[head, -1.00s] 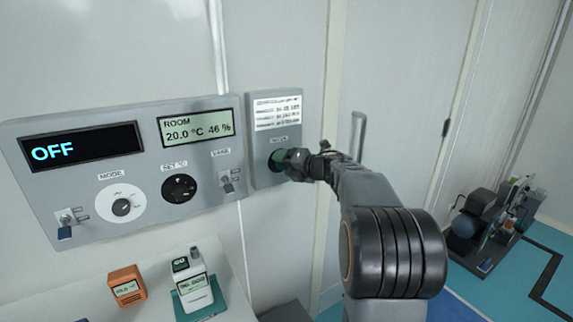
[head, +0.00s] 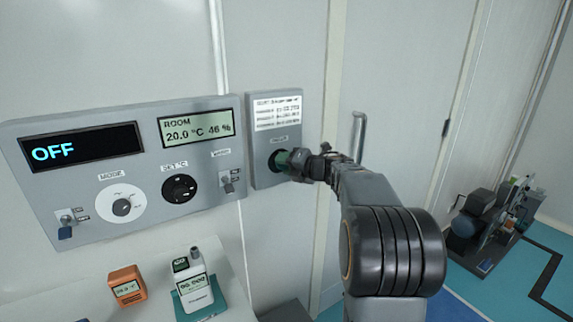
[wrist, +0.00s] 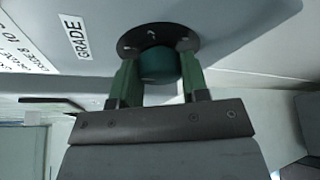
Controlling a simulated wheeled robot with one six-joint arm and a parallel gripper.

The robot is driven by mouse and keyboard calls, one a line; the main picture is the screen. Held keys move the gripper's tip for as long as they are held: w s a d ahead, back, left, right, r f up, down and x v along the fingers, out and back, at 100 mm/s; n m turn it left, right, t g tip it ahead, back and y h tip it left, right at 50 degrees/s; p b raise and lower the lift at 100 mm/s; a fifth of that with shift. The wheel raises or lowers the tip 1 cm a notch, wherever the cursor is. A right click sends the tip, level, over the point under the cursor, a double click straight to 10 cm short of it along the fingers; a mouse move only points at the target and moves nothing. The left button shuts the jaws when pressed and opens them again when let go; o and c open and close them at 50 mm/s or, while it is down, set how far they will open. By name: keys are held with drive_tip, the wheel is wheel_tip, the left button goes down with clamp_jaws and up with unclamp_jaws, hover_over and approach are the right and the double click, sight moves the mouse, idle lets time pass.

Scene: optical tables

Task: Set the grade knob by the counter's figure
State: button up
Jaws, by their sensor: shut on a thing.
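The grade knob (wrist: 158,64) is a round green knob on a black dial plate (wrist: 187,42), beside a label reading GRADE. My gripper (wrist: 158,75) has its two green fingers on either side of the knob and is shut on it. In the head view, my gripper (head: 286,160) meets the small right-hand panel (head: 262,174) and hides most of the knob. The counter (head: 194,284) appears to be the white handheld device on a teal base; its figure is too small to read surely.
A text placard (head: 277,112) sits above the knob. The wide panel (head: 75,192) on the left has an OFF display (head: 84,147), a room display (head: 197,129), a mode dial (head: 122,206), a set dial (head: 179,188) and switches. An orange meter (head: 127,287) stands below.

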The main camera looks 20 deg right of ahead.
drive_tip(key=m+t, duration=0.1)
drive_tip(key=m, duration=0.2)
drive_tip(key=m+t+y+b, duration=0.1)
drive_tip(key=m, duration=0.2)
drive_tip(key=m+t+y, duration=0.1)
drive_tip(key=m, duration=0.3)
drive_tip(key=shift+f+b, duration=0.3)
drive_tip(key=shift+f, duration=0.05)
drive_tip(key=shift+m+t, duration=0.3)
drive_tip(key=o, duration=0.9)
drive_tip(key=b+v, duration=0.2)
drive_tip(key=v, duration=1.2)
drive_tip(key=shift+r, duration=0.1)
